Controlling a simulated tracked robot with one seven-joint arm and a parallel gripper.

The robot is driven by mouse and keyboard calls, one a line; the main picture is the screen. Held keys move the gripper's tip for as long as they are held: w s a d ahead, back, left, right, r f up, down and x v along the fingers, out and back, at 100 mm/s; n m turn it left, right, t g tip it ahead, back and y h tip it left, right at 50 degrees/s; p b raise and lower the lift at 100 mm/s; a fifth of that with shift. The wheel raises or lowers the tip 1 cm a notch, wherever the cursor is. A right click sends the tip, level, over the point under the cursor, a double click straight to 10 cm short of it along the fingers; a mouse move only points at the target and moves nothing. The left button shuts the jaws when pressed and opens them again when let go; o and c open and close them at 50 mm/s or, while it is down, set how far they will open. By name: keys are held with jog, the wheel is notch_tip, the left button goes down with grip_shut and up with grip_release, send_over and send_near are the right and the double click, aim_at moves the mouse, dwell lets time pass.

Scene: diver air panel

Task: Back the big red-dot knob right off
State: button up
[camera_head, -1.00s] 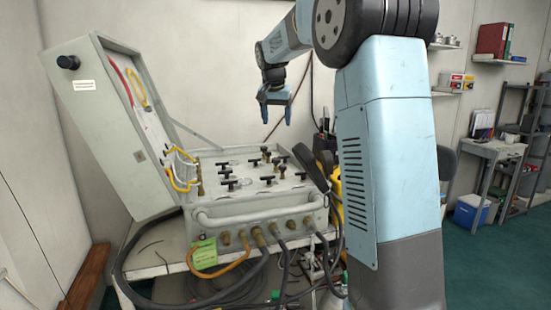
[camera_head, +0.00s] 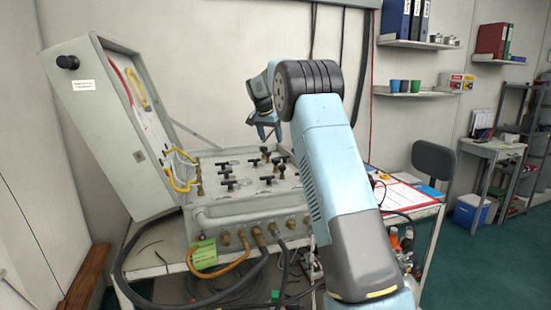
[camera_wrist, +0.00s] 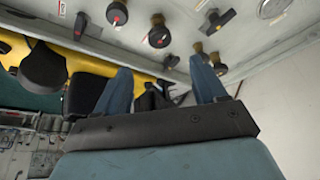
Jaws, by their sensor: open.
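The grey air panel (camera_head: 215,173) stands open on a bench, with several black T-handles and knobs on its top. In the wrist view a round black knob (camera_wrist: 117,13) shows a small red mark at the top edge. A second round black knob (camera_wrist: 158,38) on a brass stem sits nearer my fingers, also with a reddish mark. I cannot tell which is the big red-dot knob, and the head view is too small to single it out. My gripper (camera_head: 268,136) is open and empty, above the back of the panel. In the wrist view its fingers (camera_wrist: 160,78) touch no knob.
The panel's raised lid (camera_head: 110,140) stands at the left. Hoses (camera_head: 255,240) run from the front fittings below the carry bar. T-handles such as this one (camera_wrist: 217,20) crowd the panel top. A yellow item (camera_wrist: 75,62) lies beside the panel in the wrist view.

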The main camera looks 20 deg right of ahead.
aim_at(275, 159)
jog(key=x, duration=1.1)
jog(key=c, duration=1.1)
